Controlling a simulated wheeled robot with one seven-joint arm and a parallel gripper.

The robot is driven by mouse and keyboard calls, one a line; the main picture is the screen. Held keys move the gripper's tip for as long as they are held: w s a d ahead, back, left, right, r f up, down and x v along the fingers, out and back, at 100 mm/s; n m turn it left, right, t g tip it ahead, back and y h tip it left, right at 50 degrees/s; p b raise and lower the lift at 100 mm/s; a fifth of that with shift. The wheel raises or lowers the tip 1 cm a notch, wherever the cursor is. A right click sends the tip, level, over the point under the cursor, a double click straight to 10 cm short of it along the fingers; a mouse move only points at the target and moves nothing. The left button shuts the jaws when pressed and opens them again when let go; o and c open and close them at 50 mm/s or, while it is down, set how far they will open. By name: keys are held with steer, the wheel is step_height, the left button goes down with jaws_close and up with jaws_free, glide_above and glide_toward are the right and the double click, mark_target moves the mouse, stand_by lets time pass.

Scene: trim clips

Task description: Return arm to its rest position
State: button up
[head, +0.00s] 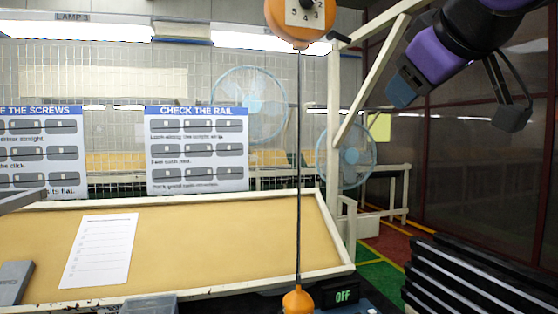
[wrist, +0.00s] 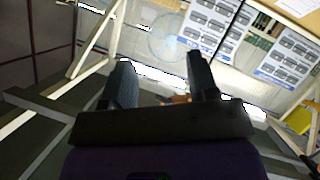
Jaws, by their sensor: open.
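My arm (head: 440,52), purple and black, is raised in the upper right of the head view, well above the workbench and clear of it. In the wrist view my gripper (wrist: 160,66) shows two dark fingers spread apart with nothing between them. The background behind the fingers is tilted and holds the instruction boards and a fan. Which parts at the arm's end in the head view are the fingers is hard to tell.
The tan workbench (head: 205,235) holds a paper sheet (head: 100,250) and a grey block (head: 14,281). An orange tool (head: 298,300) hangs on a cord from an orange balancer (head: 302,20). A cream diagonal post (head: 368,75) stands left of my arm. Black stacked trays (head: 465,275) sit lower right.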

steer(key=s+d+f+m+g, duration=0.2)
steer(key=s+d+f, duration=0.1)
steer(key=f, duration=0.6)
steer(key=s+d+f+m+g, duration=0.2)
steer(key=s+d+f+g, duration=0.1)
steer(key=f, duration=0.6)
steer(key=s+d+f+m+g+h, duration=0.1)
steer(key=s+d+f+m+g, duration=0.2)
steer(key=f, duration=0.6)
steer(key=shift+s+d+f, duration=0.15)
steer(key=shift+s+d, duration=0.65)
steer(key=shift+d, duration=0.45)
steer(key=shift+c, duration=0.5)
